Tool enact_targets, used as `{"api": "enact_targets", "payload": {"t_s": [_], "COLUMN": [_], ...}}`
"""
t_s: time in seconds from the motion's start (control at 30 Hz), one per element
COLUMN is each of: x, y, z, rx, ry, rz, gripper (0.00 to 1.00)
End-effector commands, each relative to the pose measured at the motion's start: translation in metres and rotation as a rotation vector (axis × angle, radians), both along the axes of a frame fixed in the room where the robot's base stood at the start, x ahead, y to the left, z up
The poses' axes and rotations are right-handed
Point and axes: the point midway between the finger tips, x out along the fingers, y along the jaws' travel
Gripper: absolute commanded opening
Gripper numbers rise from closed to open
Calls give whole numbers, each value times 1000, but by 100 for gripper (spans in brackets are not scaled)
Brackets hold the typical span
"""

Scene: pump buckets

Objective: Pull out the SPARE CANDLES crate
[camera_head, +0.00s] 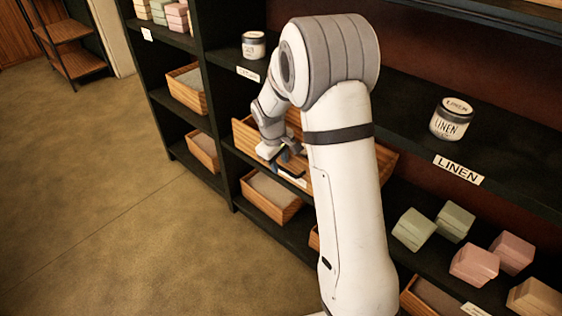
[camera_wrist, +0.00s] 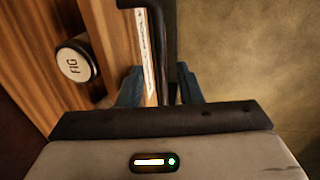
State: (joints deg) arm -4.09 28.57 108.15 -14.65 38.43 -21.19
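A wooden crate (camera_head: 240,133) sits on the middle shelf, partly hidden behind my arm. A dark-edged label strip shows on its front, but its words are too small to read. In the wrist view, the crate's front wall (camera_wrist: 151,70) carries a white label, also unreadable. A black handle bar (camera_wrist: 171,55) stands just off the wall. My gripper (camera_wrist: 160,90) has its blue fingers apart, on either side of the wall and handle. In the head view my gripper (camera_head: 285,158) is at the crate's front. I see no clear grip on the handle.
A jar with a FIG lid (camera_wrist: 75,60) appears beside wood inside the crate. A LINEN jar (camera_head: 452,120) stands on the upper shelf. Another crate (camera_head: 268,195) is below, and more crates (camera_head: 186,88) are at left. Bare floor (camera_head: 110,200) lies in front.

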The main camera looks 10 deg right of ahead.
Motion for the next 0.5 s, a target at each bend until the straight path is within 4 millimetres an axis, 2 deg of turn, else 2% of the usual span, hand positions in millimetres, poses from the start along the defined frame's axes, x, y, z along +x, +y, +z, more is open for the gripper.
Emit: {"api": "enact_targets", "payload": {"t_s": [0.07, 0.4, 0.5], "x": [0, 0, 0], "y": [0, 0, 0], "z": [0, 0, 1], "rx": [0, 0, 0], "ry": [0, -1, -1], "rz": [0, 1, 1], "gripper": [28, 0, 0]}}
